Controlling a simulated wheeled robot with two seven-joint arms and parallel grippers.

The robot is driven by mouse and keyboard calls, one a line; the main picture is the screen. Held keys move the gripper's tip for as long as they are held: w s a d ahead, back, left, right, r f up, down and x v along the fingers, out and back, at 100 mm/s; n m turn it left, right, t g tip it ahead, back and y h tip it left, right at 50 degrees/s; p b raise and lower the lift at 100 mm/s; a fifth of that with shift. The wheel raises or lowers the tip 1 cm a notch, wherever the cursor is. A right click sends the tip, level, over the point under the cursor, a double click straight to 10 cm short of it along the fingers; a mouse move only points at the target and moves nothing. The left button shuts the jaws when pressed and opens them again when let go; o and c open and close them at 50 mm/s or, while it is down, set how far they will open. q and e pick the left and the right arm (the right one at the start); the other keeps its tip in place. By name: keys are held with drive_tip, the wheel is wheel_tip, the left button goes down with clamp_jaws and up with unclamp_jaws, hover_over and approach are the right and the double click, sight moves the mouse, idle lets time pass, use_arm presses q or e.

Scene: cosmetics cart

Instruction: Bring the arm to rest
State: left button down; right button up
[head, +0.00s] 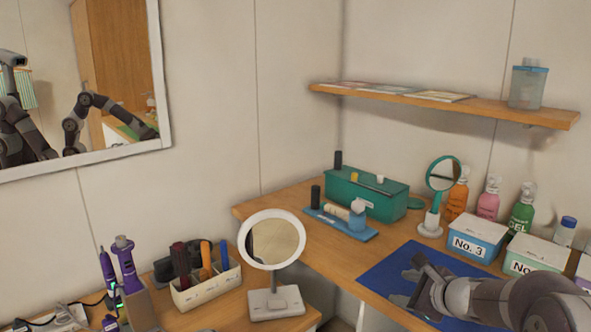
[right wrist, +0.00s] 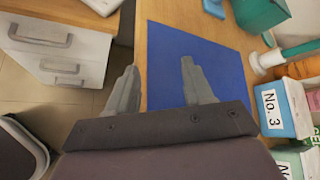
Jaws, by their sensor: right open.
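My right gripper (head: 405,288) is at the lower right of the head view, over the blue mat (head: 376,272) on the wooden counter. In the right wrist view its two grey fingers (right wrist: 160,86) stand wide apart with nothing between them, so it is open and empty. The blue mat (right wrist: 222,62) lies beneath and beyond the fingers in that view. My right forearm comes in from the right edge of the head view and hides part of the mat. My left gripper does not show directly.
Box No. 3 (head: 476,238) and several bottles stand right of the mat. A green case (head: 368,194) and round mirror (head: 272,242) are further left. A shelf (head: 540,113) hangs above. White drawers (right wrist: 62,55) are left of the gripper in the wrist view.

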drive_tip(key=s+a+f+n+g+h+b, duration=0.25)
drive_tip(key=s+f+n+g, duration=0.25)
drive_tip(key=s+f+n, duration=0.7)
drive_tip(key=s+a+f+n+g+h+b, duration=0.2)
drive_tip(key=s+a+f+n+g+b, duration=0.15)
drive_tip(key=s+f+n, duration=0.75)
drive_tip(key=w+d+p+v, duration=0.1)
drive_tip(key=p+v, duration=2.1)
drive_tip(key=v, duration=0.3)
drive_tip(key=shift+w+r+g+p, duration=0.3)
drive_tip(key=shift+w+r+g, duration=0.05)
drive_tip(key=shift+r+g, duration=0.1)
